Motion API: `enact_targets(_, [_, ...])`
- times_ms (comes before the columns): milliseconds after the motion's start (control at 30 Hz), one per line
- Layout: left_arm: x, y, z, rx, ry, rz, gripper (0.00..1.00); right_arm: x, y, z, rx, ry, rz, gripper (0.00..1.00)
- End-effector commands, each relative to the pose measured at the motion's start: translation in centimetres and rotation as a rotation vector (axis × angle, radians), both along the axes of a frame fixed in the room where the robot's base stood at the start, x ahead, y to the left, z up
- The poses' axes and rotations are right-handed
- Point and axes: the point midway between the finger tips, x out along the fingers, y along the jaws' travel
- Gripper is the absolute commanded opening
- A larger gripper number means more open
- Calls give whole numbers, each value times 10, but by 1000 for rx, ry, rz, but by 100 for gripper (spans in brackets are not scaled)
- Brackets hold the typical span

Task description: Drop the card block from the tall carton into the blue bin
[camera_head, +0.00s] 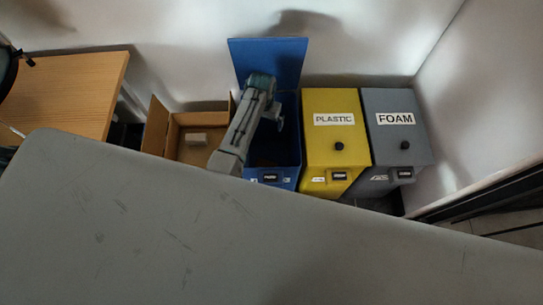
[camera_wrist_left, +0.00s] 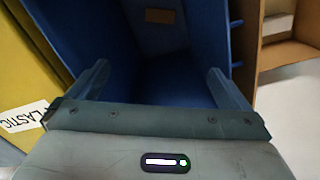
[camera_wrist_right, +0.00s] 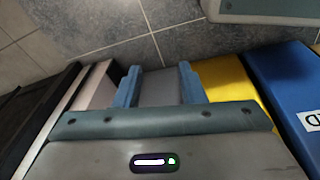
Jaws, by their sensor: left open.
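The tall carton is probably the open brown box (camera_head: 158,128) left of the bins; a pale block (camera_head: 196,139) lies in it. Both show at the upper right of the left wrist view, the block (camera_wrist_left: 277,22) partly cut off. The blue bin (camera_head: 288,140) has its lid (camera_head: 268,60) raised. My left gripper (camera_head: 279,122) is over the bin's opening, open and empty, fingers (camera_wrist_left: 158,67) apart. A small brown patch (camera_wrist_left: 160,16) shows inside the bin; I cannot tell whether it is the card block. My right gripper (camera_wrist_right: 157,75) is open, with nothing held.
The yellow PLASTIC bin (camera_head: 335,105) and grey FOAM bin (camera_head: 398,150) stand closed to the right of the blue bin. A wooden table (camera_head: 75,90) is at the left. A wide grey surface (camera_head: 220,240) fills the foreground. Walls close in behind and at the right.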

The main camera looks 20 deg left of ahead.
Motion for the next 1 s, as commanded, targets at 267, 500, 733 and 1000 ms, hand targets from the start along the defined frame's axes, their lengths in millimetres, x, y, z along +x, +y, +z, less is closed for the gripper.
enact_targets(267, [1, 0, 55, 0, -3, 1, 100, -8, -2, -17, 0, 8, -2, 36])
enact_targets(500, [0, 0, 71, 1, 0, 1, 100, -11, -3, -23, -1, 8, -2, 36])
enact_targets(733, [0, 0, 71, 1, 0, 1, 100, -11, -3, -23, -1, 8, -2, 36])
enact_targets(1000, [-1, 1, 71, 1, -1, 2, 100, -10, -3, -21, -1, 6, -2, 36])
